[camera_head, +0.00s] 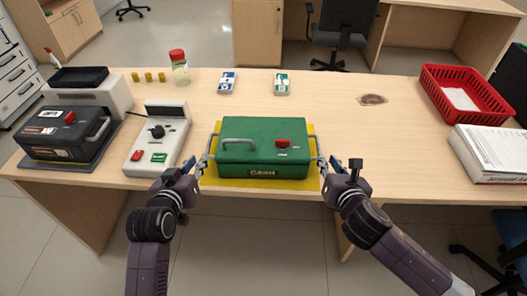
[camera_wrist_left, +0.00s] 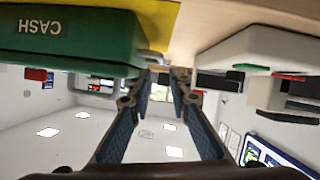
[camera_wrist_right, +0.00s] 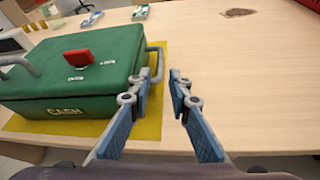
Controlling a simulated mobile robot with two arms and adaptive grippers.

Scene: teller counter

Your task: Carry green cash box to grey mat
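The green cash box (camera_head: 264,149) rests on a yellow mat (camera_head: 312,183), with a handle on each side, a lid handle and a red latch. My left gripper (camera_head: 206,162) is open at its left side handle; in the left wrist view the box (camera_wrist_left: 75,35) is at upper left, with the handle near the fingertips. My right gripper (camera_head: 325,163) is open at the right side handle; in the right wrist view that handle (camera_wrist_right: 155,65) shows by the parted fingertips. A grey mat (camera_head: 109,141) shows at the left, mostly hidden under a black box (camera_head: 62,138).
A white keypad device (camera_head: 157,140) stands close left of the green box. Behind are a red-capped jar (camera_head: 179,68) and two card packs (camera_head: 282,84). A red basket (camera_head: 463,94) and paper stack (camera_head: 493,153) are at right. The desk right of the box is clear.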

